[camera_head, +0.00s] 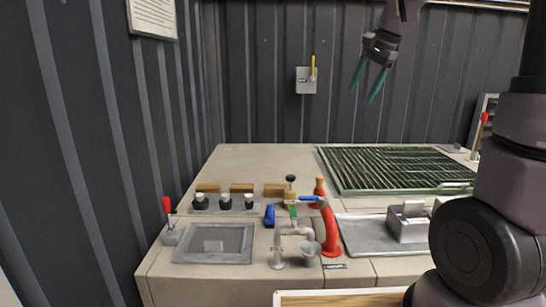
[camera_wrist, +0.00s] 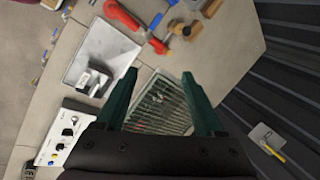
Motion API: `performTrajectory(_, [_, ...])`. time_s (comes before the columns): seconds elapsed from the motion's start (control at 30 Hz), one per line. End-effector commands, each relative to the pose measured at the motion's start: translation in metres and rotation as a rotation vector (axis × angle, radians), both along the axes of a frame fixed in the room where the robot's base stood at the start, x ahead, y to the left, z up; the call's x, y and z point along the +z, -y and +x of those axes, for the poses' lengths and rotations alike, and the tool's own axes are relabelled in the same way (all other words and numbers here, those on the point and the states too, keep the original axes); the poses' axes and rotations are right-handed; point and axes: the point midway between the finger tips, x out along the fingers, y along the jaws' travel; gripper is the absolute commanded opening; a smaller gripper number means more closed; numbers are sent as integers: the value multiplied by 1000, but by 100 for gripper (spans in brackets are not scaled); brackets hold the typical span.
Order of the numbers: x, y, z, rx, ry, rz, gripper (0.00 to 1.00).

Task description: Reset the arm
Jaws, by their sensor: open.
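My gripper (camera_head: 368,84) hangs in the air at the upper right of the head view, in front of the dark corrugated wall and above the counter. Its two green fingers are apart with nothing between them. In the wrist view my gripper (camera_wrist: 165,100) shows both fingers spread over the green grate far below. My arm comes down from the top edge and also fills the right side of the head view.
The counter (camera_head: 260,170) holds a green grate (camera_head: 395,170), a red curved pipe (camera_head: 330,232), a metal tray (camera_head: 365,235) and a grey panel (camera_head: 215,243). A wall switch with a yellow lever (camera_head: 307,80) is left of my gripper. The air around it is clear.

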Motion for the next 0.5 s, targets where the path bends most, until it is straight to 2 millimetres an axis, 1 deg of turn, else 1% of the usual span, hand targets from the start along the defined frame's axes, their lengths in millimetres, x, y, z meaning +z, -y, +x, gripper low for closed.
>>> performTrajectory(0.03, [9, 1, -22, 36, 35, -8, 70])
performTrajectory(0.1, [17, 1, -48, 93, 82, -29, 70])
performTrajectory(0.23, [24, 1, -98, 200, 170, -81, 70])
performTrajectory(0.4, [21, -1, -160, 328, 278, -173, 70])
performTrajectory(0.5, [14, -1, -188, 393, 329, -230, 70])
